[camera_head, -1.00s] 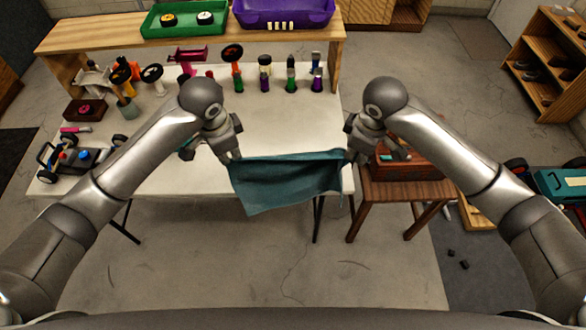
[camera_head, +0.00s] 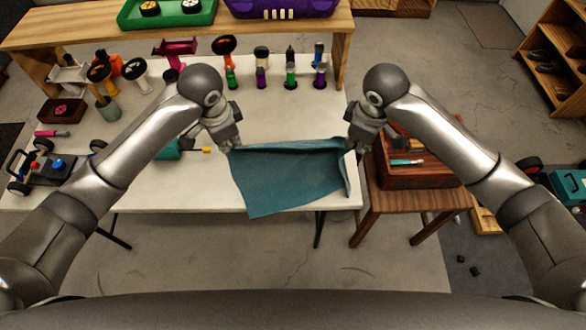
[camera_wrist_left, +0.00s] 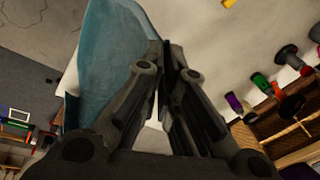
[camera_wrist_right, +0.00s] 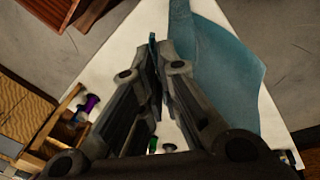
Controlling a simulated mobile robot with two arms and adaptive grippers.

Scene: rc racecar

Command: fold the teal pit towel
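The teal towel (camera_head: 285,182) is stretched between my two grippers at the front edge of the white table (camera_head: 190,195). Its upper edge is pulled fairly straight, and its lower part lies on the table front and hangs over the edge. My left gripper (camera_head: 229,147) is shut on the towel's upper left corner; the towel (camera_wrist_left: 112,55) also shows between its fingers in the left wrist view. My right gripper (camera_head: 354,148) is shut on the upper right corner; the towel (camera_wrist_right: 212,65) shows beside its fingers in the right wrist view.
A wooden stool (camera_head: 400,203) with a red-brown toolbox (camera_head: 415,172) stands close right of the table. Several coloured bottles (camera_head: 291,75) stand at the back under a wooden shelf (camera_head: 90,28). A toy car chassis (camera_head: 45,170) sits at the left.

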